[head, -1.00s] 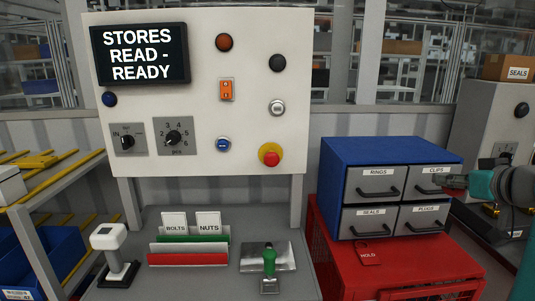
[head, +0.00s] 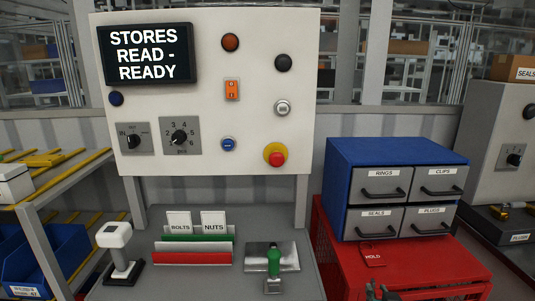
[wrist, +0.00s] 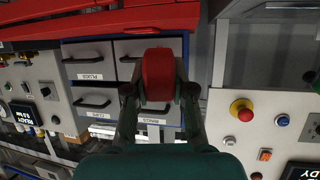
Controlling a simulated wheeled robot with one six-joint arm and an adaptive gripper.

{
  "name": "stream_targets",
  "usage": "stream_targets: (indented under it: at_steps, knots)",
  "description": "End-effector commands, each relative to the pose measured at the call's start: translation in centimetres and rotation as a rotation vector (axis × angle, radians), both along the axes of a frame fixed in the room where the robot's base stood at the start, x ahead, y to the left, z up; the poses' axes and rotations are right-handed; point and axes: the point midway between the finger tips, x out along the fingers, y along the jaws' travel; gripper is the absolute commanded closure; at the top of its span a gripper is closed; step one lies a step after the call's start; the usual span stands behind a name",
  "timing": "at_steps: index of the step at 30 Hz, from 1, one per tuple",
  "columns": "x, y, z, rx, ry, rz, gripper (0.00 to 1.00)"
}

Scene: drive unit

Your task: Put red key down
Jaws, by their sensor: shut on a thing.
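The red key (wrist: 158,75) sits between the fingertips of my gripper (wrist: 158,95) in the wrist view, and the gripper is shut on it. Only its rounded red body shows; the rest is hidden by the fingers. In the head view only dark tips of my gripper (head: 379,291) show at the bottom edge, in front of the red cabinet (head: 333,262). I cannot make out the key in the head view.
A blue drawer unit (head: 390,148) with shut grey drawers stands on the red cabinet, with a red tag (head: 373,256) below it. The grey bench (head: 200,285) holds a green-handled tool (head: 273,262), a white-topped lever (head: 116,240) and a card rack (head: 195,258).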

Motion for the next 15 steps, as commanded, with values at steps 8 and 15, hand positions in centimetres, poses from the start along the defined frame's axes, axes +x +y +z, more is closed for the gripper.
stream_targets:
  at_steps: [8, 15]
  knots:
    - [-1.1, 6.0, -11.8, -0.002, 0.008, -0.076, 1.0]
    - [-1.5, 8.1, -16.3, -0.001, 0.002, -0.12, 1.0]
